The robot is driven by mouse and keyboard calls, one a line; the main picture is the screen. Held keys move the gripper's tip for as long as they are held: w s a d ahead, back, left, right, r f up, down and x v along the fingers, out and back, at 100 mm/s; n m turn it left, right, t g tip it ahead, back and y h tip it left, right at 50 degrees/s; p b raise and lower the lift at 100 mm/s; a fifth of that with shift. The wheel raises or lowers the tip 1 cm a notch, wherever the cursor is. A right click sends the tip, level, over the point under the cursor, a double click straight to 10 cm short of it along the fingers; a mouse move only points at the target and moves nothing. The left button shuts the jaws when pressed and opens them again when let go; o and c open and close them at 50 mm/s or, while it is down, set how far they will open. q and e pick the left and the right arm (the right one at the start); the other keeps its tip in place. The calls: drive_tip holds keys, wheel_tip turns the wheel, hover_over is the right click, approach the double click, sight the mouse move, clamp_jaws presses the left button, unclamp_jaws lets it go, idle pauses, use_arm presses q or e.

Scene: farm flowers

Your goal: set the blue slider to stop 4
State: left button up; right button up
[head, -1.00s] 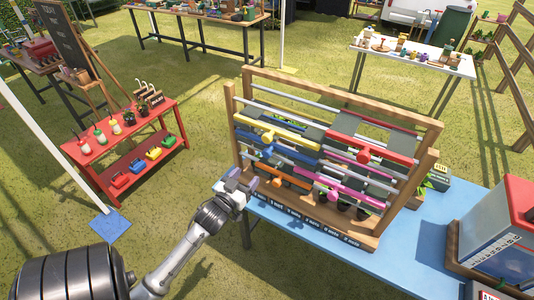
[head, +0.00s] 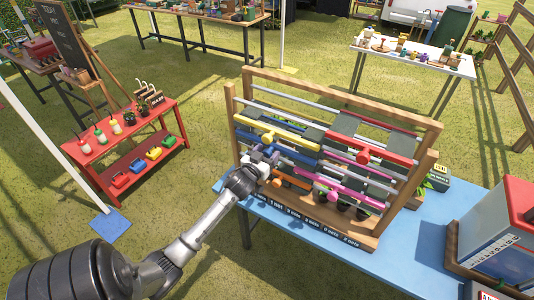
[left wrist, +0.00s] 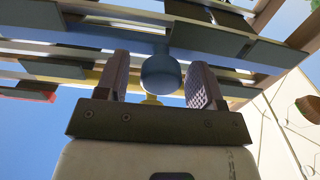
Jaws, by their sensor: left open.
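The wooden slider frame (head: 416,195) stands on the blue table and holds several coloured sliders on rails. The blue slider (head: 296,156) is on the left part of its rail, below the yellow slider (head: 290,137). My left gripper (head: 262,163) is at the left front of the frame, at the blue slider's knob. In the left wrist view my left gripper (left wrist: 160,82) is open, with one finger on each side of the round blue knob (left wrist: 160,74). A gap shows on both sides of the knob. The stop label strip (head: 300,220) runs along the frame's base; its numbers are too small to read surely.
An orange slider (head: 292,182) sits just below, and a red slider (head: 372,149) and a pink slider (head: 345,190) are to the right. The blue table (head: 420,238) also carries a red-topped box (head: 510,230) at right. Grass lies open in front.

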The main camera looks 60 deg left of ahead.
use_arm(q)
drive_tip(key=shift+c, duration=0.2)
drive_tip(key=shift+w, duration=0.1)
clamp_jaws()
idle(0.4)
